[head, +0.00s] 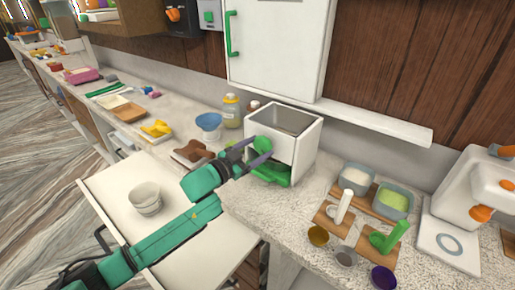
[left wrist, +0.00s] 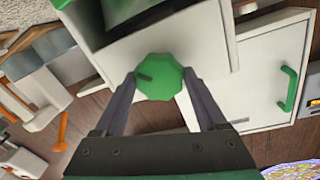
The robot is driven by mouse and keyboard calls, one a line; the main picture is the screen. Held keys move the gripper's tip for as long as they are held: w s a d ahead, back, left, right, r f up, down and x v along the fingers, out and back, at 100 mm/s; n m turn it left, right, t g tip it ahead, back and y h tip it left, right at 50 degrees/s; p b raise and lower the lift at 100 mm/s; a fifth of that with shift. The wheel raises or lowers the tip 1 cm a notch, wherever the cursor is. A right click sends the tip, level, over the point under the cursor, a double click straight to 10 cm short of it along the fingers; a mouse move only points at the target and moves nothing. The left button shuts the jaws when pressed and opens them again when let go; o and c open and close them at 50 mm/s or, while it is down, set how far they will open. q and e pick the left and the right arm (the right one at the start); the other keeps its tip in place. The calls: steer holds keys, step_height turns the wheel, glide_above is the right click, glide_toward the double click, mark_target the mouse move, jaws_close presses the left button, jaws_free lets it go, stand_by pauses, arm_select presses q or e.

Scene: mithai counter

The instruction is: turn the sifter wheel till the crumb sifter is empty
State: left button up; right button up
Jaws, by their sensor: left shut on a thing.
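The crumb sifter (head: 306,144) is a white box with an open top, standing on the speckled counter. Its grey inside (head: 284,119) shows, but I cannot tell whether crumbs lie in it. The green sifter wheel (head: 263,143) is on its front face, above a green part (head: 268,174) in a low opening. My left gripper (head: 262,152) reaches the wheel from the left. In the left wrist view, the fingers of the left gripper (left wrist: 158,88) are shut on the faceted green wheel (left wrist: 160,72), one on each side. My right gripper is not in view.
A blue bowl (head: 209,121) and a jar (head: 232,111) stand left of the sifter. Two tubs, of white (head: 356,178) and green (head: 393,200) contents, stand to its right.

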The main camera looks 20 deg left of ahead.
arm_select(q)
steer(key=m+p, duration=0.1)
steer(key=m, duration=0.5)
steer(key=shift+r+y, duration=0.1)
steer(key=shift+y, duration=0.2)
steer(key=m+y+p, duration=0.1)
steer(key=m, duration=1)
steer(key=shift+d+m+y+p, duration=0.15)
steer(key=shift+m+y+p, duration=0.2)
steer(key=shift+m+y, duration=0.05)
steer(key=m+y, duration=0.1)
steer(key=m, duration=0.4)
steer(key=shift+s, duration=0.1)
steer(key=shift+d+m, duration=0.1)
steer(key=shift+m, duration=0.2)
steer(key=o, duration=1.3)
steer(key=shift+s, duration=0.1)
